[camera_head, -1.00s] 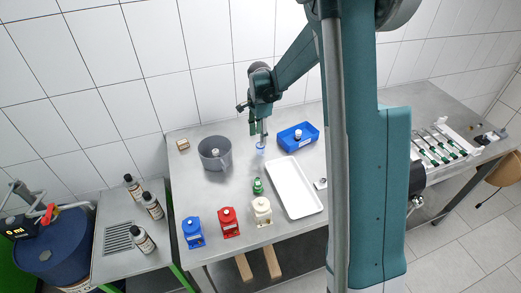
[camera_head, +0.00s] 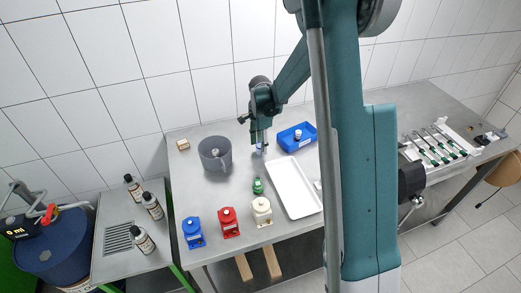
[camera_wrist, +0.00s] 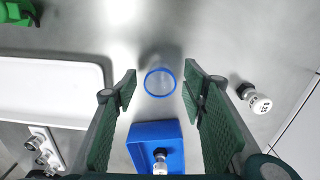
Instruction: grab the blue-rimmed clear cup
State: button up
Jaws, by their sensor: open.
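The clear cup with a blue rim (camera_wrist: 160,82) stands on the metal table, seen from above in the wrist view, between and just beyond the two fingertips. In the head view the cup (camera_head: 260,149) is mostly hidden by my gripper. My gripper (camera_wrist: 159,84) is open, with one green-padded finger on each side of the cup and a gap on both sides. In the head view my gripper (camera_head: 259,146) points down at the cup. I cannot tell how far the fingertips are above the cup's rim.
A blue tray (camera_wrist: 142,133) holding a small white-capped item lies close to the cup. A white tray (camera_head: 306,206), a grey pot (camera_head: 226,160) and a green bottle (camera_head: 258,186) stand around it. Blue, red and white containers line the front edge.

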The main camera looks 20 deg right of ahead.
jog(key=shift+f, duration=0.45)
jog(key=c, duration=1)
jog(key=shift+r, duration=0.15)
jog(key=shift+r, duration=4.9)
